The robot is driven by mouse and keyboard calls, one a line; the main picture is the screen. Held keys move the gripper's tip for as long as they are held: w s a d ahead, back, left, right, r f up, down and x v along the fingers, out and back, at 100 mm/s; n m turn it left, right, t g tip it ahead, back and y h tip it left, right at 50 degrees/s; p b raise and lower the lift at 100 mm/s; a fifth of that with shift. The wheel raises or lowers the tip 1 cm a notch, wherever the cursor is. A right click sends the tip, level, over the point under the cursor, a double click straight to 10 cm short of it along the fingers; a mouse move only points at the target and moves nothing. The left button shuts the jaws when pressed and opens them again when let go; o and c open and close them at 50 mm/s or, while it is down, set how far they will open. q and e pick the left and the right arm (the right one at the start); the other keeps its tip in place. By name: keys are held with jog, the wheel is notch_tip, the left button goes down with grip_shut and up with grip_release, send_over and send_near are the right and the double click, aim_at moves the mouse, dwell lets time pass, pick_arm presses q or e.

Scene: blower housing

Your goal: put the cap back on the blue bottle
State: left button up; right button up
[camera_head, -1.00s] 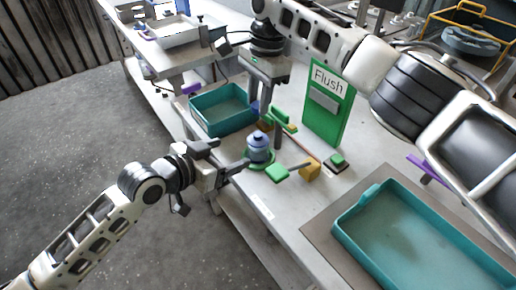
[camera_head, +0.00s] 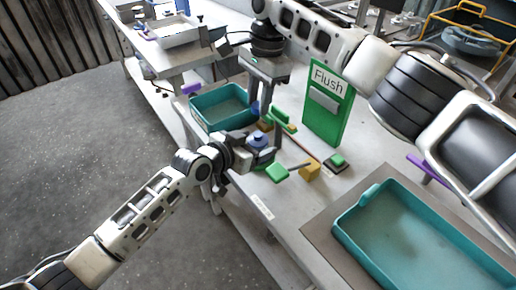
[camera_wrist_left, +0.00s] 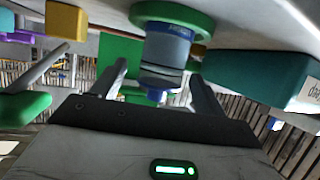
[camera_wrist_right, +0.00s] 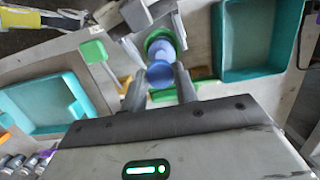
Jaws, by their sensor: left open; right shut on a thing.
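The blue bottle (camera_head: 258,141) stands upright on a round green base (camera_wrist_right: 158,36) on the bench. It appears upside down in the left wrist view (camera_wrist_left: 168,45). My left gripper (camera_head: 260,152) is open, with its fingers reaching around or beside the bottle; contact cannot be told. My right gripper (camera_wrist_right: 160,74) points down above the bottle and is shut on the round blue cap (camera_wrist_right: 160,76). In the right wrist view the cap overlaps the bottle from above; the gap between them cannot be judged. The cap is hard to make out in the head view.
A teal bin (camera_head: 222,108) stands behind the bottle. A green "Flush" sign (camera_head: 327,103) stands to the right. A green-handled part (camera_head: 278,173), a yellow block (camera_head: 310,172) and a green button (camera_head: 337,160) lie nearby. A large teal tray (camera_head: 345,222) is at the front right.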

pick_arm(q)
jog(key=shift+x, duration=0.85)
jog(key=c, duration=1.4)
jog(key=shift+c, duration=0.3)
pick_arm(e)
send_over(257, 135)
jog(key=shift+w+d+f, duration=0.1)
jog(key=shift+f, duration=1.15)
jog(key=shift+w+d+f, duration=0.1)
jog(key=shift+f, duration=1.15)
jog(key=shift+f, duration=0.1)
jog(key=shift+f, duration=0.8)
jog(key=shift+a+f, duration=0.1)
jog(key=shift+f, duration=0.45)
